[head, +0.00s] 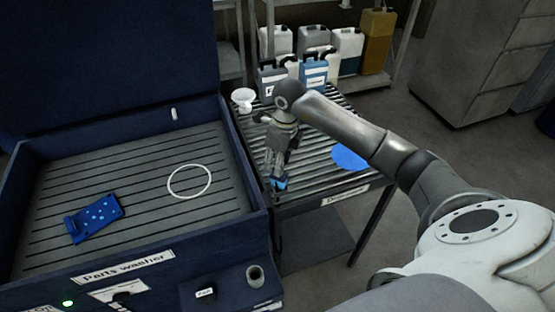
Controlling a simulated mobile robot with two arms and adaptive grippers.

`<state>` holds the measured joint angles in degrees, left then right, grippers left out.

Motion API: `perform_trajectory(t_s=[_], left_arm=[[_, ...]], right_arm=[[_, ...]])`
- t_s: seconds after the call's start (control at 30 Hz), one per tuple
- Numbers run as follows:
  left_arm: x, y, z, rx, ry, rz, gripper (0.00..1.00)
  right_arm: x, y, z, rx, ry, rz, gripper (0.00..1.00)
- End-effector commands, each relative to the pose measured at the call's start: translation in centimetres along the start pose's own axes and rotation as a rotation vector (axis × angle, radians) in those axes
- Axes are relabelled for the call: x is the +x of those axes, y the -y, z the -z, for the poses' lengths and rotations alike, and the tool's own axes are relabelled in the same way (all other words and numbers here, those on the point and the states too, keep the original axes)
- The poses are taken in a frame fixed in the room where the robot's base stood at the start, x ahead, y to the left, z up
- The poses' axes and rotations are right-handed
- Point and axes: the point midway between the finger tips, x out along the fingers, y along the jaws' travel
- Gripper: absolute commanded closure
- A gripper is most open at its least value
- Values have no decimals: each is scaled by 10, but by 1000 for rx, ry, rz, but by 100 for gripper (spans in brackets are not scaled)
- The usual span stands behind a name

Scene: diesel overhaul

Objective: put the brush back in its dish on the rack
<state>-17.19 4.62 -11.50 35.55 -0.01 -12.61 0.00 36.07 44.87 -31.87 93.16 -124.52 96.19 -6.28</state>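My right gripper (278,182) points down over the left edge of the slatted rack (318,188), beside the parts washer's right wall. A small blue piece (280,184) shows at its fingertips; it may be part of the brush, but it is too small and covered to be sure. I cannot tell whether the fingers are closed on it. A round, flat blue dish (349,157) lies on the rack to the right of the gripper, partly behind my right forearm. No brush shows in its visible part. My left gripper is not in view.
The open parts washer (130,150) on the left holds a blue plate with holes (95,217) and a white ring (170,188). A white funnel (242,97) and several jugs (314,75) stand at the back. The rack's front right is clear.

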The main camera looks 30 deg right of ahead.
Motion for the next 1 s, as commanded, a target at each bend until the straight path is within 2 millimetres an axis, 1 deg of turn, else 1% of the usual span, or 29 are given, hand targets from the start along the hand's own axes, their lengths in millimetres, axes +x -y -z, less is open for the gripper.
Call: perform_trajectory(t_s=[0.27,0.43,0.47,0.5,0.57,0.6,0.8,0.9,1.0], left_arm=[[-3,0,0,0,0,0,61],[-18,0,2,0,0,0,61],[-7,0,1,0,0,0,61],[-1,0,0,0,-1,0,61],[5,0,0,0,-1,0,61],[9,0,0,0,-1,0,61],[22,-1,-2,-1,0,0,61],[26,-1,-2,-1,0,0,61],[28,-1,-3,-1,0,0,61]], right_arm=[[-3,0,0,0,0,-1,61],[-18,-1,-3,1,2,-3,61],[-19,1,-3,0,5,2,61],[-27,2,-2,-1,7,5,61],[-41,2,-2,-1,7,6,61],[-52,2,-2,-1,7,7,61],[-95,1,-2,1,5,4,61],[-111,0,-2,-1,3,2,61],[-122,0,-2,1,2,1,61]])
